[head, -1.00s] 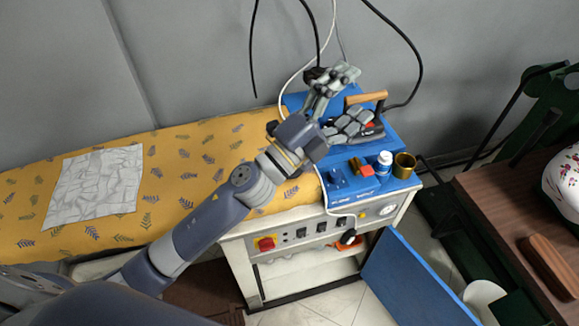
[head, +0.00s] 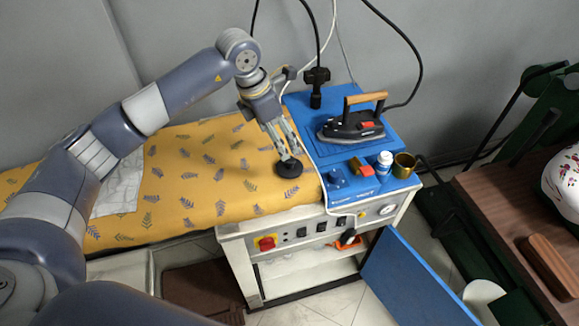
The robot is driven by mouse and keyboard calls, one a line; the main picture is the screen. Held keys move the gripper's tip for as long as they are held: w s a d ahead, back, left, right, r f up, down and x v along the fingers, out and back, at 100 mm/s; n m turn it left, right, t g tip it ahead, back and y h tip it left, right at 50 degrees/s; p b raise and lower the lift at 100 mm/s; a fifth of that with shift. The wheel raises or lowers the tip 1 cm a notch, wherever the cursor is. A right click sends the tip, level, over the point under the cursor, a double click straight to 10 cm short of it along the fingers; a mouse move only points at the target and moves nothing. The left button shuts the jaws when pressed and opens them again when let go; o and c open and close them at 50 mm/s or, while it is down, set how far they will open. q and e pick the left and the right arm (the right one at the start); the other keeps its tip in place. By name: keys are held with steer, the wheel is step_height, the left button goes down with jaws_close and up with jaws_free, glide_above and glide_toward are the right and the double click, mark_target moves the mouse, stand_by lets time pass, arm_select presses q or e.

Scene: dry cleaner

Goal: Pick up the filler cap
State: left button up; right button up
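A round black cap (head: 288,168), which looks like the filler cap, is on the yellow patterned ironing board near its right end. My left gripper (head: 289,157) points down right at the cap, its fingertips at or just above its top. The fingers overlap in this view, so I cannot tell whether they are closed on the cap. It appears to rest on the cloth. My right gripper is not in view.
A blue-topped steam unit (head: 402,183) stands to the right.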

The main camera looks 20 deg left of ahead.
mark_target(289, 159)
arm_select(q)
steer(key=x, duration=0.1)
steer(key=p+x, duration=0.1)
steer(key=x, duration=0.3)
steer(key=shift+w+a+f+p, duration=0.1)
steer(key=shift+a+f+p, duration=0.1)
steer(key=shift+f+p, duration=0.15)
steer(key=shift+d+f+p, duration=0.1)
steer(key=shift+f+p, duration=0.1)
steer(key=shift+p, duration=0.1)
steer(key=x, duration=0.1)
steer(key=p+x, duration=0.2)
steer(key=x, duration=0.1)
steer(key=shift+d, duration=0.3)
steer(key=shift+f, duration=0.3)
steer(key=c, duration=1.1)
